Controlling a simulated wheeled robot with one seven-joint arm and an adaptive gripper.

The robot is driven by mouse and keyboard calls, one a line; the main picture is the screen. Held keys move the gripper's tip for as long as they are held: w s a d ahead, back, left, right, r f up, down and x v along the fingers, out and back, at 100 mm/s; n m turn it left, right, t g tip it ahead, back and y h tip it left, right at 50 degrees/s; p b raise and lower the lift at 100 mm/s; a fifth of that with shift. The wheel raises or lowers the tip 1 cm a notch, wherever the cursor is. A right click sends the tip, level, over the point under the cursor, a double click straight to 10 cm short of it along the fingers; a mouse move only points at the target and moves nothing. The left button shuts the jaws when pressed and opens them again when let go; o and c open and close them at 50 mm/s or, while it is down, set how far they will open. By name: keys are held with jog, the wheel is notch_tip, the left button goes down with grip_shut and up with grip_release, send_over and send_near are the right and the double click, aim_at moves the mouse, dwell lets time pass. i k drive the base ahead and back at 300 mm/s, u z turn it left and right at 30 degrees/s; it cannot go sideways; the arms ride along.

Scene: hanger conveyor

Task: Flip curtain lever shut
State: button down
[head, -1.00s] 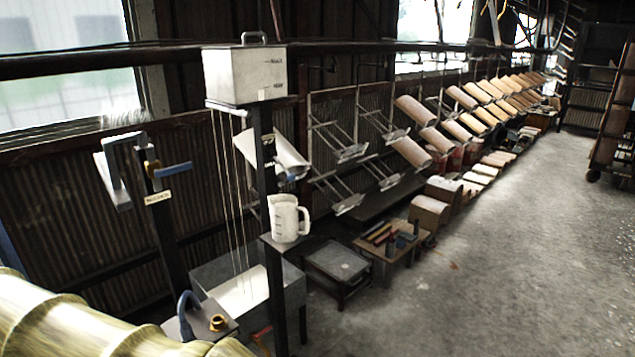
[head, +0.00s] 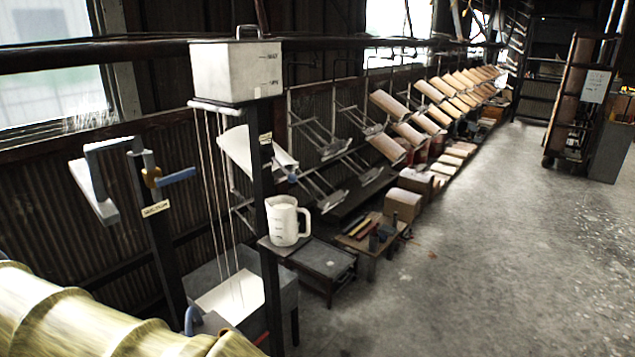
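A blue lever (head: 178,175) sticks out to the right, slightly upward, from a brass-coloured valve (head: 151,177) on a dark post at the left. A small label (head: 155,208) sits below it; its text is too small to read. To its right, a white tank (head: 236,72) stands on a black post. Thin streams (head: 222,200) fall from a white bar (head: 222,107) under the tank into a grey trough (head: 285,290). Nothing touches the lever. My gripper is not in view.
A white jug (head: 286,220) stands on a small shelf on the tank's post. A low bench (head: 372,236) with tools and racks of tilted boards (head: 385,147) line the wall. A blue curved handle (head: 190,318) shows low at left. The floor (head: 480,260) at right is open.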

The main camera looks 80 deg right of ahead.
aim_at(270, 153)
jog(key=u, duration=0.15)
jog(key=k, duration=0.6)
jog(key=z, duration=1.7)
